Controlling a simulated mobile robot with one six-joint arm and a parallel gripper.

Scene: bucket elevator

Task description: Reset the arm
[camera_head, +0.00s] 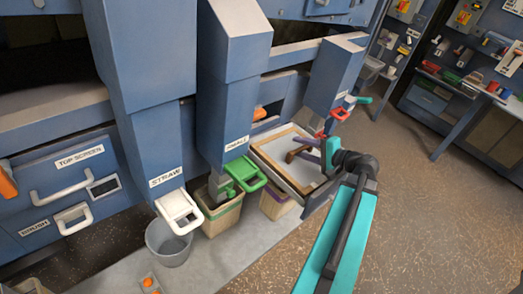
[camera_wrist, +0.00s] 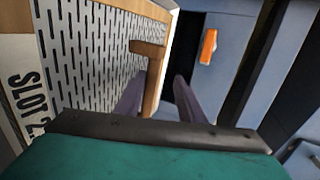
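My gripper (camera_wrist: 158,92) shows in the wrist view as two purple fingers spread apart. A slotted metal screen (camera_wrist: 95,50) in a wooden frame (camera_wrist: 153,90) lies ahead and to the left. The frame's edge shows between the fingers, close to the left one, with a dark gap towards the right one. A brown wooden handle piece (camera_wrist: 147,48) sticks out on the frame. In the head view my gripper (camera_head: 308,144) reaches over an open tray or drawer (camera_head: 272,155) with a wooden rim. My teal arm comes up from the lower right. Exact finger contact cannot be told.
Left of the tray, blue chutes end in a white gate (camera_head: 178,212) marked STRAW and a green gate (camera_head: 243,175). A grey bucket (camera_head: 168,243) and tan bins (camera_head: 218,215) stand below. An orange handle (camera_wrist: 208,46) is ahead. Floor at right is clear.

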